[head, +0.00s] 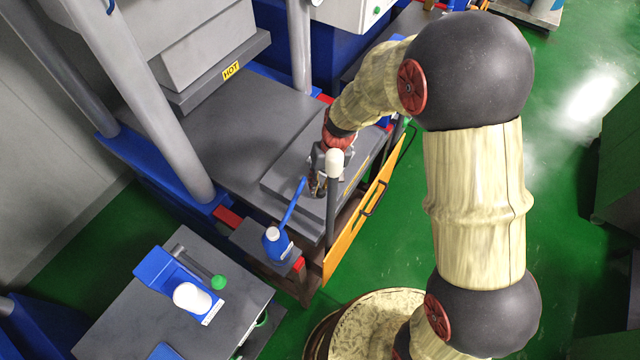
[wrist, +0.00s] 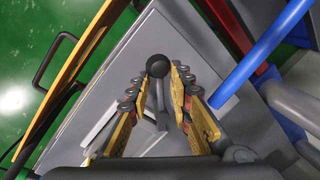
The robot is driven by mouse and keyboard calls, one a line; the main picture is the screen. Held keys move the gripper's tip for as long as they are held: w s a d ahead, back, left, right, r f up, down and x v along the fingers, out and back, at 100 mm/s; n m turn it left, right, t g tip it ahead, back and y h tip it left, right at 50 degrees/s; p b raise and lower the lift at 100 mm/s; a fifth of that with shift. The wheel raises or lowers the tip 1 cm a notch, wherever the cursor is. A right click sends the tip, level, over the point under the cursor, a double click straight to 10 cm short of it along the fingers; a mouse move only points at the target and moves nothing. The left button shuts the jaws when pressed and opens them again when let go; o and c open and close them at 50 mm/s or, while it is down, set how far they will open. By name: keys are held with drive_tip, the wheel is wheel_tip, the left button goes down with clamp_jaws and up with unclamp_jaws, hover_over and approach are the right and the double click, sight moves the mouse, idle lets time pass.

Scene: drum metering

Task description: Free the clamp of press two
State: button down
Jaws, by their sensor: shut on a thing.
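My gripper (wrist: 161,82) is at the front of a press, over a grey plate (wrist: 120,70) on its bed. In the wrist view its two yellow-padded fingers close around a grey clamp lever with a dark ball knob (wrist: 158,66). The knob sticks out just past the fingertips. The lower part of the clamp is partly hidden between the fingers. In the head view my gripper (head: 318,180) is small and partly hidden behind a grey post with a white top (head: 334,160). I cannot read a press number.
A yellow "HOT" label (head: 231,70) marks the upper block of the press. A blue lever (head: 294,202) rises left of my gripper. A yellow guard (head: 362,215) with a dark handle stands in front. A grey side table (head: 130,320) is at lower left.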

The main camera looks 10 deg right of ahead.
drive_tip(key=shift+d, duration=0.1)
idle(0.4)
drive_tip(key=d+n, duration=0.1)
drive_tip(key=n, duration=0.1)
drive_tip(key=w+d+n+g+b, duration=0.1)
drive_tip(key=n, duration=0.2)
drive_tip(key=shift+w+d+n, duration=0.1)
drive_tip(key=shift+d+n, duration=0.1)
drive_tip(key=shift+n, duration=0.1)
drive_tip(key=shift+w+d+n+g+h, duration=0.2)
drive_tip(key=shift+w+d+n, duration=0.15)
drive_tip(key=shift+n, duration=0.5)
drive_tip(key=shift+w+d+n+g+h, duration=0.1)
drive_tip(key=shift+w+d+n+h, duration=0.15)
drive_tip(key=shift+n, duration=0.6)
drive_tip(key=c, duration=1.8)
unclamp_jaws()
drive_tip(key=shift+w, duration=0.1)
drive_tip(key=shift+r, duration=0.1)
drive_tip(key=r, duration=0.4)
drive_tip(key=w+d+r, duration=0.1)
drive_tip(key=r, duration=0.6)
drive_tip(key=shift+w+d+r, duration=0.25)
drive_tip(key=shift+w+r, duration=0.05)
drive_tip(key=shift+w, duration=0.1)
